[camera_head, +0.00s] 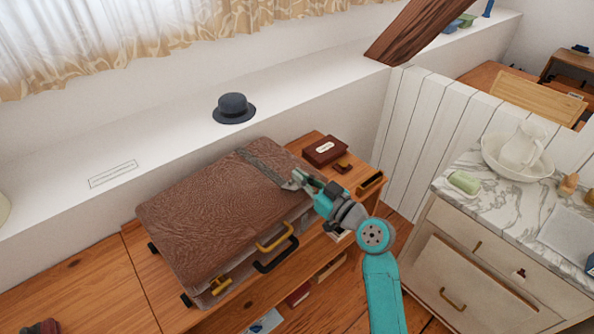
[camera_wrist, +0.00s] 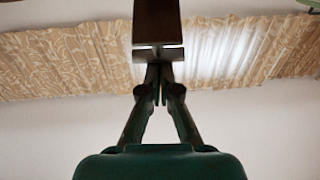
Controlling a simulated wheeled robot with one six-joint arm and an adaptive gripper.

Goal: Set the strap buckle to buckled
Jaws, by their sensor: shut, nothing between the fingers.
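A brown suitcase (camera_head: 205,205) lies on the wooden bench. A grey-brown strap (camera_head: 262,166) runs across the right part of its lid. The strap's near end, where something pale and metallic shows, is at my gripper (camera_head: 300,178), which partly hides it. I cannot tell whether the buckle is fastened. In the wrist view, my gripper (camera_wrist: 158,92) has its fingertips together and empty. A dark brown strip (camera_wrist: 157,22), likely the strap, is right beyond the fingertips, with a bright edge; I cannot tell whether they touch.
A brass latch (camera_head: 221,286), a yellow handle (camera_head: 274,237) and a black handle (camera_head: 276,255) are on the suitcase's front. A dark red box (camera_head: 325,150) stands right of it. A blue-grey hat (camera_head: 234,108) sits on the ledge behind. A marble-topped dresser (camera_head: 470,205) is at right.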

